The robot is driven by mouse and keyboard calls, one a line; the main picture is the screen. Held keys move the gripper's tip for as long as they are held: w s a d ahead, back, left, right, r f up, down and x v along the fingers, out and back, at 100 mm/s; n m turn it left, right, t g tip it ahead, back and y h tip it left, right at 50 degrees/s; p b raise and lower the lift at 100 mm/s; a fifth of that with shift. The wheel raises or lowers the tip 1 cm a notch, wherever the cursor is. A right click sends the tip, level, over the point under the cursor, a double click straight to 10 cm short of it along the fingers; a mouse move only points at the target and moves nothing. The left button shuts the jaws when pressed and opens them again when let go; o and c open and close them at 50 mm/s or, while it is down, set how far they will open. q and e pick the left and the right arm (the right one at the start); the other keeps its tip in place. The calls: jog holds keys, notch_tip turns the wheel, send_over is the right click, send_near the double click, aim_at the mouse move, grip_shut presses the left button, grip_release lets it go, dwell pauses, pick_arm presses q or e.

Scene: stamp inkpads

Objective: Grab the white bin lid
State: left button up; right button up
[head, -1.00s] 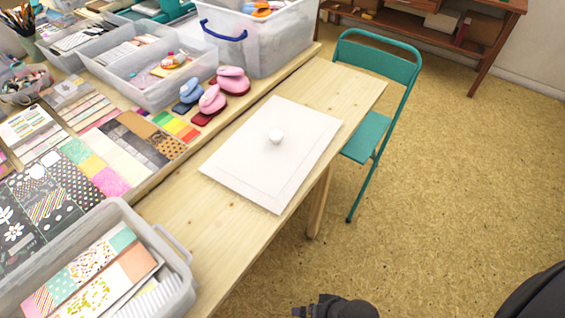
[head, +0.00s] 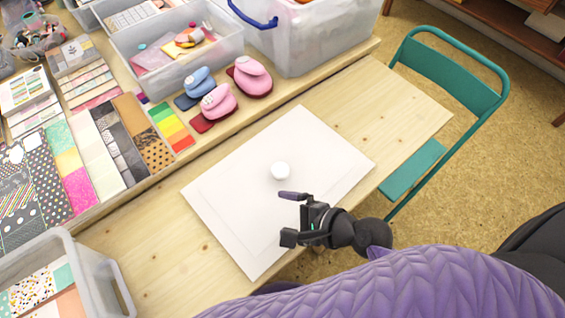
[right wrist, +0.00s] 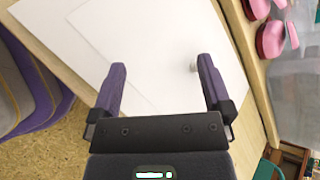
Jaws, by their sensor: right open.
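My left gripper is not in view.
Pink and blue punches (head: 220,101) stand behind the lid. Clear plastic bins (head: 172,58) and patterned paper sheets (head: 98,150) cover the table's far side. A teal chair (head: 440,90) stands at the right. Bare wood (head: 385,100) lies right of the lid.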

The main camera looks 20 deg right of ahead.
aim_at(275, 167)
jog(key=w+d+m+t, duration=0.1)
jog(key=m, duration=0.3)
jog(key=w+d+m+t+h, duration=0.1)
jog(key=w+d+m, duration=0.1)
jog(key=m, duration=0.2)
jog(key=w+d+m+t+h, duration=0.1)
jog(key=w+d+m, duration=0.1)
jog(key=m, duration=0.3)
jog(key=shift+w+d+f+t, duration=0.1)
jog(key=shift+d+f+t, duration=0.1)
jog(key=shift+f+t, duration=0.2)
jog(key=b+x, duration=0.2)
jog(key=x, duration=0.7)
jog(key=shift+a, duration=0.15)
jog(key=shift+w+a+f, duration=0.1)
jog(key=shift+w, duration=0.1)
jog(key=c, duration=0.9)
grip_shut()
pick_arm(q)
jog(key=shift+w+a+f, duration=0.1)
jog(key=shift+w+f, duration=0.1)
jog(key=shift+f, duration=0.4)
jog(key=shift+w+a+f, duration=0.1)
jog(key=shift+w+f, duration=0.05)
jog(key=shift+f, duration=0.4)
